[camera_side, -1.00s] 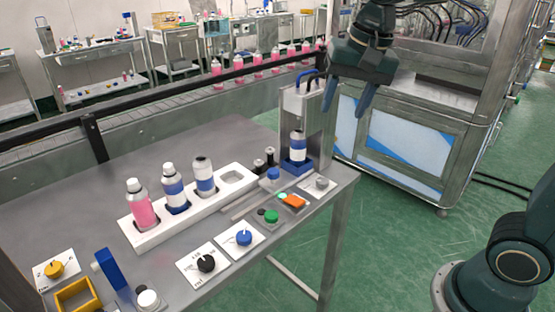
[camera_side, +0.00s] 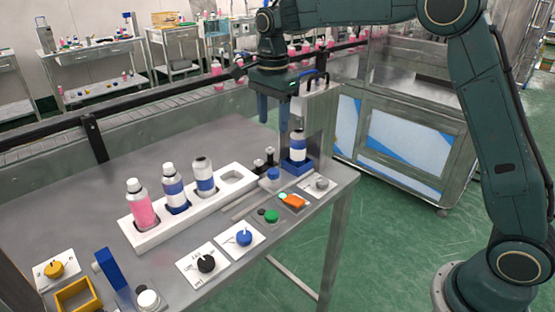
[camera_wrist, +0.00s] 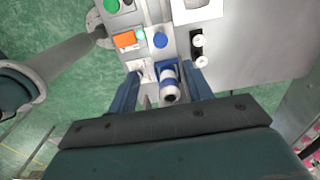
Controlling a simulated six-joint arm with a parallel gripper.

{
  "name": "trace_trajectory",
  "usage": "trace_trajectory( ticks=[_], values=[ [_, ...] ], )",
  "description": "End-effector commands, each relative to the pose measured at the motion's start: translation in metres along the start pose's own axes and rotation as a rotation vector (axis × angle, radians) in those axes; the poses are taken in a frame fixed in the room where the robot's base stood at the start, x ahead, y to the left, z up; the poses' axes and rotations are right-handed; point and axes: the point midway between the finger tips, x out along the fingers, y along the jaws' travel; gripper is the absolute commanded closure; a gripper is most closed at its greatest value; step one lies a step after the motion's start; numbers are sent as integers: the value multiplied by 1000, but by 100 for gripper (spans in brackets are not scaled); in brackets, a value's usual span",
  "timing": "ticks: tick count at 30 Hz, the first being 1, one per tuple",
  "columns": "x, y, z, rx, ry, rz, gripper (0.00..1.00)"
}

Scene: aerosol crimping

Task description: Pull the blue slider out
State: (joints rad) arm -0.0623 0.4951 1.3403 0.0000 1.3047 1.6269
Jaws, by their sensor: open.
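The blue slider (camera_side: 298,168) sits at the base of the metal crimping stand (camera_side: 320,125), with a blue-and-white can (camera_side: 298,147) upright on it. In the wrist view, the blue slider (camera_wrist: 161,64) shows as a blue edge around the can (camera_wrist: 170,84), which hides part of it. My gripper (camera_side: 273,126) is open and empty, pointing down beside the stand, above the slider's level. In the wrist view, my gripper's (camera_wrist: 160,71) fingers appear on either side of the can and slider. I see no contact with them.
A white rack (camera_side: 150,236) holds several bottles. A blue button (camera_side: 273,174), an orange switch (camera_side: 294,201) and a green knob (camera_side: 271,216) lie in front. The table's left rear is clear.

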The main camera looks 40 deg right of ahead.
Motion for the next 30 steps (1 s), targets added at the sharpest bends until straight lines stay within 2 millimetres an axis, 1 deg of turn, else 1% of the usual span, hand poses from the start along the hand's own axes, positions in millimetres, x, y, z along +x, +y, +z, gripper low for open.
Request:
trace_trajectory(
  ticks=[8,14,20,30],
  values=[
    [3,-1,0,8,0,3,50],
    [13,-1,0,7,0,3,50],
    [35,-1,0,7,0,4,50],
    [87,0,0,6,0,6,50]
  ],
)
